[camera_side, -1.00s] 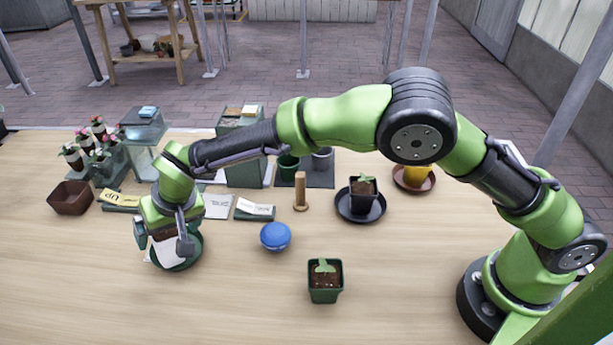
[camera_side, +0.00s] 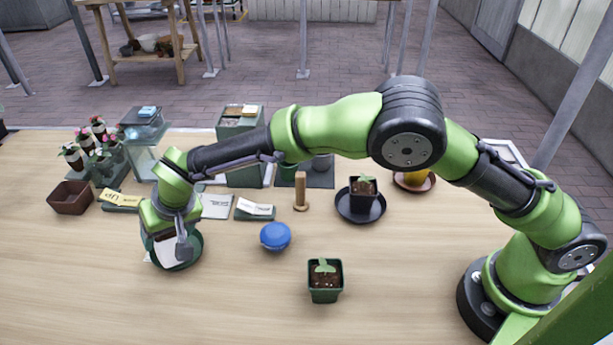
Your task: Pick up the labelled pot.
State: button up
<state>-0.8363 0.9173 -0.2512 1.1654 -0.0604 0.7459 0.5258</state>
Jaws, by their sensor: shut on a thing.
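The labelled pot (camera_side: 166,249) is at my gripper on the left part of the table. Its white label shows, but most of the pot is hidden by the gripper. A dark green round rim (camera_side: 191,260) shows around and below it; I cannot tell whether this is a saucer or part of the pot. My gripper (camera_side: 172,242) points down and is shut on the pot. I cannot see clear space between the pot and what is under it.
A seedling pot (camera_side: 324,293) stands at the front middle, with a blue round thing (camera_side: 275,237) behind it. A dark saucer (camera_side: 375,216) holds another potted plant. A brown square bowl (camera_side: 70,198) stands at left. The front left table is clear.

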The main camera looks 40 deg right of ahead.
jog(key=shift+r, duration=0.2)
jog(key=shift+r, duration=0.3)
notch_tip(320, 180, up, 3)
jog(key=s+d+n+t, duration=0.2)
jog(key=s+d+n, duration=0.3)
jog(key=s+d, duration=0.6)
jog(key=w+a, duration=0.3)
jog(key=w, duration=0.1)
jog(key=w+a, duration=0.3)
jog(key=w+a+f, duration=0.1)
jog(key=w+a, duration=0.3)
jog(key=shift+w, duration=0.35)
jog(key=shift+f, duration=1.7)
jog(key=shift+f, duration=0.1)
